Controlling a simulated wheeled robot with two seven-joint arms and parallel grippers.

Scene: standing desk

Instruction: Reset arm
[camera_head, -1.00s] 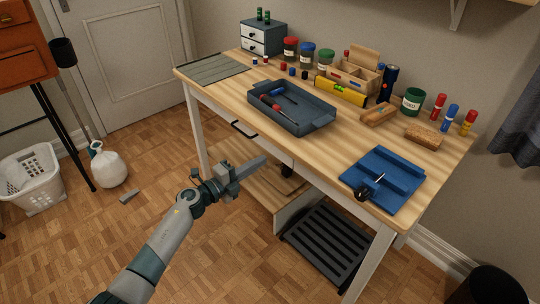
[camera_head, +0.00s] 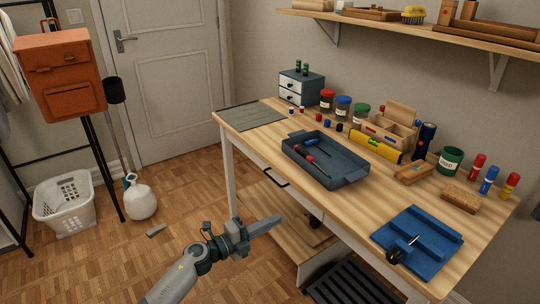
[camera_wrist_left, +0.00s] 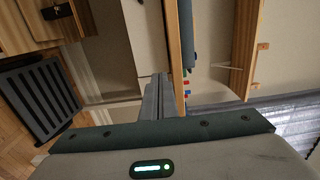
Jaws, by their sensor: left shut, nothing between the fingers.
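My left gripper (camera_head: 264,226) is in front of the desk's near edge, below the level of the desktop, over the parquet floor. Its fingers are shut with nothing between them. In the left wrist view the closed fingers (camera_wrist_left: 161,98) point towards the desk's edge. The wooden desk (camera_head: 268,139) stands at the right with its drawer handle just beyond my gripper. My right gripper is not in view.
On the desk are a dark tray (camera_head: 347,180) with screwdrivers, a blue jig (camera_head: 430,237), jars and a wooden caddy. A black slatted mat (camera_head: 350,284) lies under the desk. A white basket (camera_head: 65,205) and a white jug (camera_head: 140,200) stand on the floor at left.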

